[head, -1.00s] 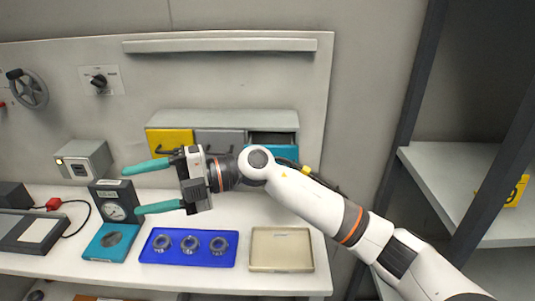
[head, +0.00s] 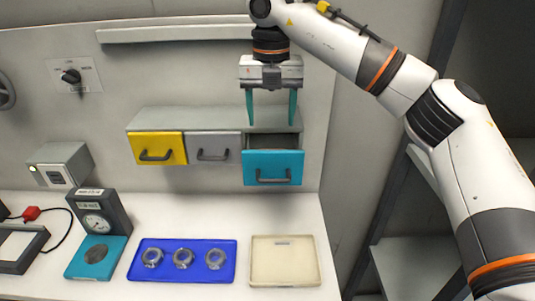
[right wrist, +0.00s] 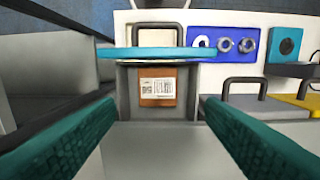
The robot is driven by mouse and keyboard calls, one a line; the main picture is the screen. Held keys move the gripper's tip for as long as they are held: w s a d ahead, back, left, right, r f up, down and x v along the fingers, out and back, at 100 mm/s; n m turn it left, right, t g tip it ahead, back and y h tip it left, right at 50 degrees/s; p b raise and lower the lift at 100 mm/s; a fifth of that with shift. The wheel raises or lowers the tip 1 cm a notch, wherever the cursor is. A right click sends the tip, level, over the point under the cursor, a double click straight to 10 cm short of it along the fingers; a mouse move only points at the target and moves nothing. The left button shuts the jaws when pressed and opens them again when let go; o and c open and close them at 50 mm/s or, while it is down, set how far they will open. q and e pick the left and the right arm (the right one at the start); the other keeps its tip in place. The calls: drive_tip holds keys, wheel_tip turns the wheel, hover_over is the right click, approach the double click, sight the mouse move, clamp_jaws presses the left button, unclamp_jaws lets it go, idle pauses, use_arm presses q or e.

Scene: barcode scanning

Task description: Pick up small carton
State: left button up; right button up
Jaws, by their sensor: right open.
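A small brown carton (right wrist: 157,86) with a white barcode label lies inside the open teal drawer, seen in the right wrist view. The drawer (head: 273,167) is pulled out from the right end of the grey cabinet; the carton is hidden in the head view. My right gripper (head: 271,112) points down above the drawer, jaws open and empty. In the right wrist view its teal fingers (right wrist: 158,135) lie to either side of the drawer opening, apart from the carton. My left gripper is not in view.
Yellow (head: 158,148) and grey (head: 213,147) drawers beside it are shut. Below on the white table are a blue tray (head: 181,275) with three metal rings, an empty beige tray (head: 285,278) and a gauge device (head: 98,222). A dark shelf frame stands right.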

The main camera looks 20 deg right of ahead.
drive_tip(key=shift+s+f+p, duration=0.25)
drive_tip(key=shift+s+f, duration=0.15)
drive_tip(key=shift+f, duration=0.25)
drive_tip(key=shift+s+f+p, duration=0.2)
drive_tip(key=shift+s+f, duration=0.2)
drive_tip(key=shift+f, duration=0.2)
wheel_tip(320, 180, down, 3)
drive_tip(key=shift+r+p, duration=0.2)
drive_tip(key=shift+p, duration=0.1)
wheel_tip(320, 180, down, 4)
drive_tip(key=shift+f+p, duration=0.15)
drive_tip(key=shift+p, duration=1.05)
drive_tip(key=shift+f, duration=0.5)
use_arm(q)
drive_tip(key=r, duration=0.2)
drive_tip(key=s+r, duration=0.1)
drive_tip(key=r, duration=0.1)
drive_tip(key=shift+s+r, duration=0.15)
use_arm(e)
drive_tip(key=shift+w, duration=0.15)
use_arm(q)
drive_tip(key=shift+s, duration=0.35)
use_arm(e)
drive_tip(key=c, duration=0.8)
